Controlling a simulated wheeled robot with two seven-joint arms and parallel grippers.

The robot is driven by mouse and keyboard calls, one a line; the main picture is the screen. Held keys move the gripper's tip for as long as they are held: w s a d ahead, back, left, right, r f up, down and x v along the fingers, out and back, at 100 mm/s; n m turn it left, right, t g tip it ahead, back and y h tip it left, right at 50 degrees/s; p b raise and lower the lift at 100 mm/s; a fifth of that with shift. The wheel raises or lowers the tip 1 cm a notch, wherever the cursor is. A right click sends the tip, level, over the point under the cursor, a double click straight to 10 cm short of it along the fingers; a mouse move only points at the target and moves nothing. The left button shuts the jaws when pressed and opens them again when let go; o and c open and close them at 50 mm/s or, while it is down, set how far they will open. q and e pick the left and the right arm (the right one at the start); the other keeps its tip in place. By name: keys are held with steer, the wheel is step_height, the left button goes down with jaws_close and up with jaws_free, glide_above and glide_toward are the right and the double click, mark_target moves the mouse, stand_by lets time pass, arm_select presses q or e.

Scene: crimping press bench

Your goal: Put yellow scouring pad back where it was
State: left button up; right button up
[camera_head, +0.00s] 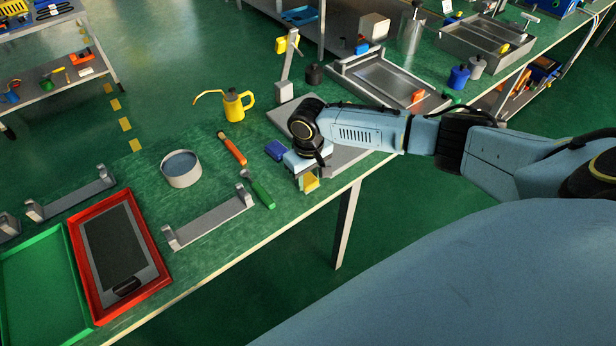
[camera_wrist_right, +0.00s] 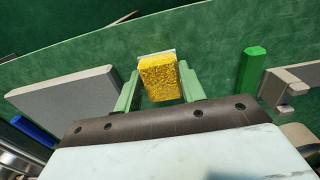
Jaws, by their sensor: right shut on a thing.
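The yellow scouring pad (camera_wrist_right: 160,78) is held between the two fingers of my right gripper (camera_wrist_right: 160,88) in the right wrist view. In the head view the pad (camera_head: 311,182) shows as a small yellow patch under my right gripper (camera_head: 306,178), near the front edge of the green bench. The gripper is shut on it. A pale edge shows just behind the pad in the wrist view; I cannot tell what it belongs to. I cannot tell whether the pad touches the bench. My left gripper is not in view.
A grey plate (camera_head: 343,157) lies beside my right gripper, with a blue block (camera_head: 276,150) close by. A green-handled tool (camera_head: 262,193), an orange-handled tool (camera_head: 232,149), a round grey dish (camera_head: 181,169) and a yellow oil can (camera_head: 235,107) stand to the left. A red tray (camera_head: 160,277) lies farther left.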

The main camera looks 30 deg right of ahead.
mark_target(308, 180)
steer(key=o, duration=0.9)
step_height(308, 180, up, 12)
steer(key=shift+r+p, duration=0.1)
steer(key=shift+p, duration=1.05)
